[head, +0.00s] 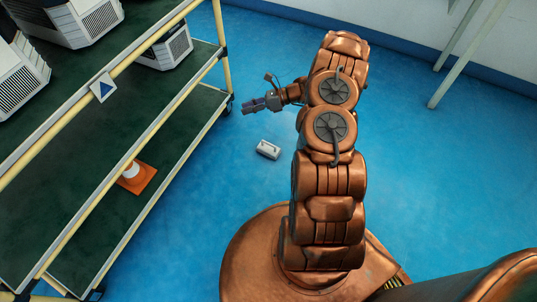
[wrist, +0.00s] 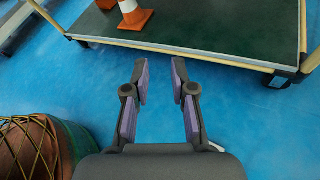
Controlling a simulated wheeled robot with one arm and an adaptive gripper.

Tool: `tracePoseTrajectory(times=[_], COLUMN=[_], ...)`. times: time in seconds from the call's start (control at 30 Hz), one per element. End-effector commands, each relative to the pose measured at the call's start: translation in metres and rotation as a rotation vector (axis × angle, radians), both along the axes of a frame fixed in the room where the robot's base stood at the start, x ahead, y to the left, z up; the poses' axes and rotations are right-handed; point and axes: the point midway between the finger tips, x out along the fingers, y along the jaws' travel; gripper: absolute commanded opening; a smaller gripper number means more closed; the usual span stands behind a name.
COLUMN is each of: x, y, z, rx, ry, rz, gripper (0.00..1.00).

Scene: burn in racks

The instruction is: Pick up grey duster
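A small pale grey-white block (head: 268,149), which looks like the duster, lies on the blue floor in the head view, right of the rack. My gripper (head: 247,107) is beyond it and slightly left in that picture, apart from it. In the wrist view my gripper (wrist: 160,66) has its two purple-padded fingers spread with nothing between them. A small white edge (wrist: 217,147) shows beside the gripper's body at the lower right; most of it is hidden and I cannot tell for sure that it is the duster.
A wheeled rack (head: 190,118) with green shelves stands at the left, holding white box-like units (head: 168,48) and an orange-and-white cone (head: 134,175). Its lower shelf edge (wrist: 185,50) lies ahead of my fingers. Blue floor (head: 420,180) is clear at right.

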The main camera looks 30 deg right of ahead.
Motion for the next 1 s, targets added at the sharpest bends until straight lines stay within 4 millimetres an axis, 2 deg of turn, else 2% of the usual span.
tracePoseTrajectory(times=[0.03,0.1,0.27,0.4,0.5,0.6,0.7,0.83,1.0], x=[-0.002,-0.005,-0.016,-0.032,-0.044,-0.055,-0.062,-0.063,-0.052], y=[-0.014,-0.029,-0.067,-0.095,-0.112,-0.123,-0.130,-0.133,-0.124], z=[-0.033,-0.064,-0.134,-0.194,-0.228,-0.254,-0.269,-0.277,-0.283], rx=[0.019,0.048,0.107,0.156,0.182,0.204,0.217,0.226,0.226], ry=[0.024,0.057,0.124,0.181,0.212,0.238,0.252,0.261,0.261], rz=[-0.047,-0.109,-0.252,-0.367,-0.435,-0.487,-0.519,-0.538,-0.538], gripper=[0.25,0.25,0.25,0.25,0.25,0.25,0.25,0.25,0.25])
